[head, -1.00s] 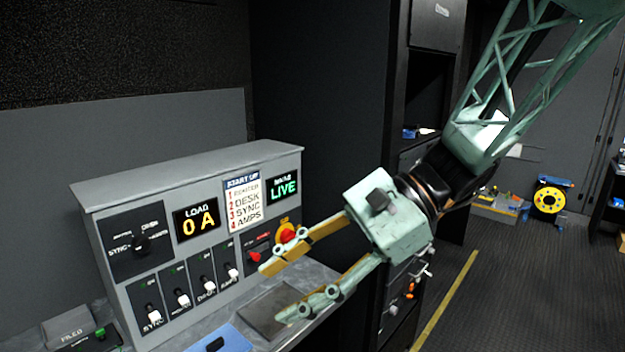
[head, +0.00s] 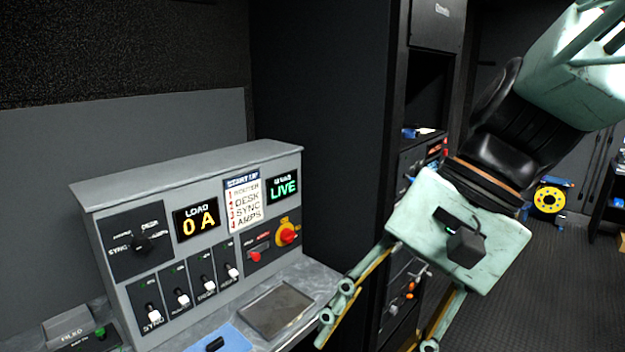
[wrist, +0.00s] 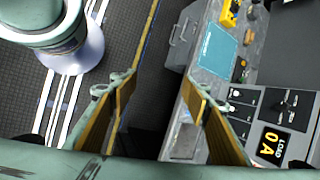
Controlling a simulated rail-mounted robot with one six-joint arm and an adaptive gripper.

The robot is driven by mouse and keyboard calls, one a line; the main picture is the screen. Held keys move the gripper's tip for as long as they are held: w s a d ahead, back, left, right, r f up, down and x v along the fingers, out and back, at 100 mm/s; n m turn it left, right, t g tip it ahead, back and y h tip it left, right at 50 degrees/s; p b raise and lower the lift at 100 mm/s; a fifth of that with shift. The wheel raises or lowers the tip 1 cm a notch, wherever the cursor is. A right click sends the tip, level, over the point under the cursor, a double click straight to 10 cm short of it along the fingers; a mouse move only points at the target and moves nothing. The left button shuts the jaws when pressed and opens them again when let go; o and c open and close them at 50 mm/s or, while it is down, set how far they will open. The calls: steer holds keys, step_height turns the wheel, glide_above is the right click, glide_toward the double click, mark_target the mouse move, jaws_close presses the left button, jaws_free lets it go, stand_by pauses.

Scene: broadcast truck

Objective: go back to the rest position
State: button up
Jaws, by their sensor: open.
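My gripper (head: 378,340) is open and empty at the lower right of the head view, to the right of the control panel (head: 215,160) and apart from it. Its two fingers point down and left, and the lower fingertip runs to the bottom edge of the picture. In the wrist view my gripper (wrist: 160,92) shows both fingers spread wide with nothing between them. The grey panel stands on the counter with a load display (head: 196,219) reading 0 A and another display (head: 284,187) reading LIVE.
A grey tray (head: 275,310) and a blue pad (head: 222,340) lie on the counter before the panel. A dark equipment rack (head: 400,200) stands behind my gripper. The floor (head: 545,290) at right is open, with a yellow reel (head: 548,200) farther back.

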steer(key=s+d+r+n+t+h, duration=0.1)
steer(key=s+d+n+t+h, duration=0.1)
steer(key=d, duration=0.5)
steer(key=s+d+r+n+t+h, duration=0.1)
steer(key=s+d+n+t+h, duration=0.1)
steer(key=d, duration=0.6)
steer(key=shift+s+r+n+t+h, duration=0.4)
steer(key=shift+s+n+h, duration=0.4)
steer(key=shift+s, duration=0.5)
steer(key=shift+c, duration=0.4)
stand_by(0.4)
